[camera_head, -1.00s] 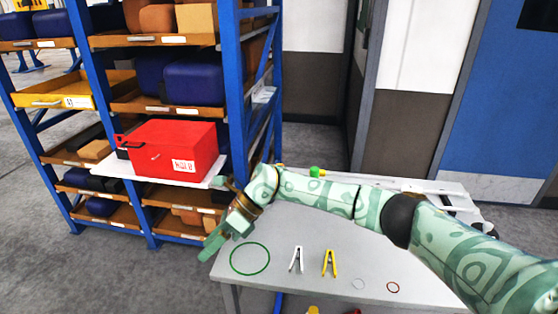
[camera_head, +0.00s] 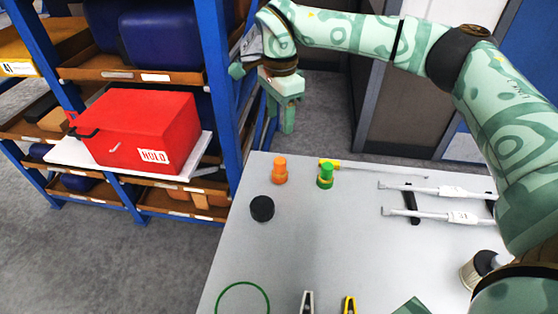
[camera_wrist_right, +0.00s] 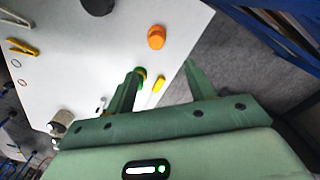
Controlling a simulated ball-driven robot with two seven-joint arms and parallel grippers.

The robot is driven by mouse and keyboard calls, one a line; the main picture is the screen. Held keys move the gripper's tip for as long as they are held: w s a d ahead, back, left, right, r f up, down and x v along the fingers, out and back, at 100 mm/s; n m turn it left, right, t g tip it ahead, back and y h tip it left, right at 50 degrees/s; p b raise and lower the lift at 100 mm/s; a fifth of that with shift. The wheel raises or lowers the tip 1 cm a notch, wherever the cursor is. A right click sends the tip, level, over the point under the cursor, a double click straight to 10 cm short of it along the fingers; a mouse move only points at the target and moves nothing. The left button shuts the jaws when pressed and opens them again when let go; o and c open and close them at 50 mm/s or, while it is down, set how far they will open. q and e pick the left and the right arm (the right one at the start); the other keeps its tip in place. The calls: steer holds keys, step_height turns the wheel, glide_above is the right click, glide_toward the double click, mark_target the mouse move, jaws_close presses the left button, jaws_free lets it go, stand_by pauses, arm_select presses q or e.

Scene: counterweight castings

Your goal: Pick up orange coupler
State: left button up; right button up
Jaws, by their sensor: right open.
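The orange coupler (camera_head: 280,171) stands upright near the far left edge of the grey table (camera_head: 330,235). In the right wrist view the orange coupler (camera_wrist_right: 156,38) lies ahead of the jaws, apart from them. My right gripper (camera_head: 287,118) hangs beyond the table's far edge, above and behind the coupler. In the right wrist view its fingers (camera_wrist_right: 163,72) are spread with nothing held between them. The green coupler (camera_head: 325,175) stands right of the orange one; one finger partly covers it in the wrist view. My left gripper is not seen.
A black disc (camera_head: 262,208) lies in front of the orange coupler. A yellow-handled tool (camera_head: 331,162) lies behind the green coupler. Wrench-like bars (camera_head: 440,190) lie at right. A blue shelf rack with a red box (camera_head: 145,130) stands left. The table's middle is clear.

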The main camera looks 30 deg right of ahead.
steer(key=b, duration=0.2)
glide_above(280, 160)
steer(key=f, duration=0.8)
steer(key=shift+w+d, duration=0.1)
steer(key=shift+w, duration=0.25)
steer(key=shift+s+f, duration=0.15)
steer(key=shift+f, duration=0.65)
step_height(280, 160, down, 4)
steer(key=shift+s+f+b, duration=0.15)
steer(key=shift+f+b, duration=0.1)
steer(key=shift+b, duration=0.65)
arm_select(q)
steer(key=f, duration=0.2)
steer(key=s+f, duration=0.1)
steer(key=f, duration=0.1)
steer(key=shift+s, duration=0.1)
arm_select(e)
steer(key=shift+r, duration=0.1)
steer(key=c, duration=1.1)
steer(key=shift+r, duration=0.1)
